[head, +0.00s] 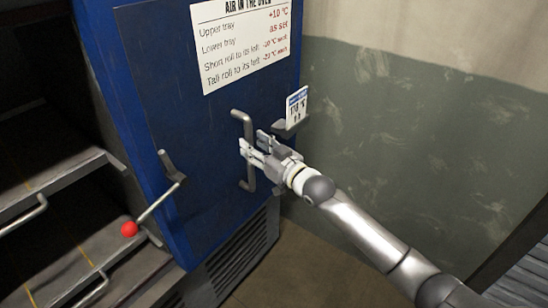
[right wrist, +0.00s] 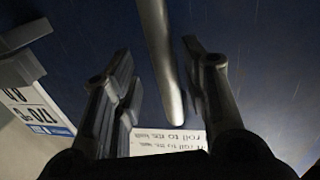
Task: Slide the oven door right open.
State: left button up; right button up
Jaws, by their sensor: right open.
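The blue oven door (head: 175,75) fills the middle of the head view, with a grey vertical bar handle (head: 248,124) near its right side. My right gripper (head: 253,148) is at the handle, its fingers open and pointing left toward it. In the right wrist view, the handle bar (right wrist: 163,60) runs between the two open fingers (right wrist: 165,85). I cannot tell whether either finger touches the bar. The blue door surface is behind it. My left gripper is not in view.
A lever with a red knob (head: 130,229) sticks out left of the door. Grey shelves with bar handles (head: 88,290) are at the left. A small sign holder (head: 293,112) stands just right of the handle. A white notice (head: 245,42) is above. A grey-green wall (head: 420,140) is at right.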

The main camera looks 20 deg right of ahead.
jog(key=v, duration=0.9)
jog(key=shift+s+d, duration=0.2)
jog(key=shift+s, duration=0.05)
